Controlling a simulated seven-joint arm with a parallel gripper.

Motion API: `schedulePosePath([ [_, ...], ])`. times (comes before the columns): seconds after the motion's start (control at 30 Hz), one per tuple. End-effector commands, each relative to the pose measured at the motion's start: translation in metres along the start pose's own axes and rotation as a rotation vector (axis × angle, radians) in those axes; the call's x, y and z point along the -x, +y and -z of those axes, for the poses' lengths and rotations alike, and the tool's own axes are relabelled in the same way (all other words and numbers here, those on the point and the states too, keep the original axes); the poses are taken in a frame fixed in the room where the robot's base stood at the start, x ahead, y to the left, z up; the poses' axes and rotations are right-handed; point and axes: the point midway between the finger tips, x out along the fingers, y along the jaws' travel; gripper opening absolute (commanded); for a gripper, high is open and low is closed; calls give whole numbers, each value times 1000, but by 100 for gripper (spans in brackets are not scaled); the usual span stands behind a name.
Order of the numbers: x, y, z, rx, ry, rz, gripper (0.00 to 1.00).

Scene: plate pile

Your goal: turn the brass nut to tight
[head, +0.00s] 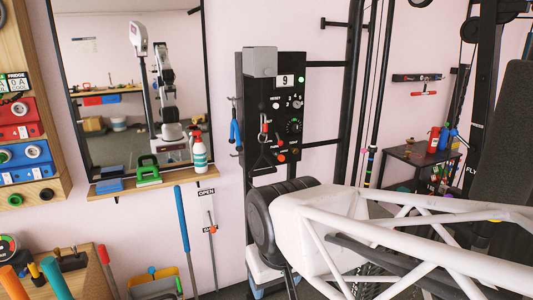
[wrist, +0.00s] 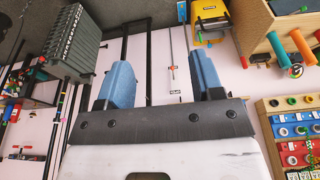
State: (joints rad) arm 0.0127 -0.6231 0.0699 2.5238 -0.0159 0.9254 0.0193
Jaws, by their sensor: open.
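I cannot make out the brass nut for certain in either view. A tiny brass-coloured item (head: 411,150) stands on the dark side table at the right of the head view, too small to identify. My gripper (wrist: 161,78) shows in the wrist view, with two blue fingers wide apart and nothing between them. Pale wall lies beyond the fingers. My gripper cannot be made out directly in the head view.
A black control panel (head: 262,130) with knobs hangs on the wall. A white tubular frame (head: 310,215) fills the lower right. A mirror (head: 105,60) stands above a wooden shelf (head: 110,193) with a bottle (head: 199,155). A dark side table (head: 400,155) is at right.

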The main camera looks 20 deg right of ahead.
Motion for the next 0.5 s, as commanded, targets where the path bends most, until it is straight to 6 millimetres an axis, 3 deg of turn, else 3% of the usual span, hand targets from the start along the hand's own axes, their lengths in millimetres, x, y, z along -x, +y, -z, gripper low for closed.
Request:
schedulePosePath([
  [0.27,-2,16,55,-23,82,-34,61],
  [0.5,-7,41,130,-44,200,-78,61],
])
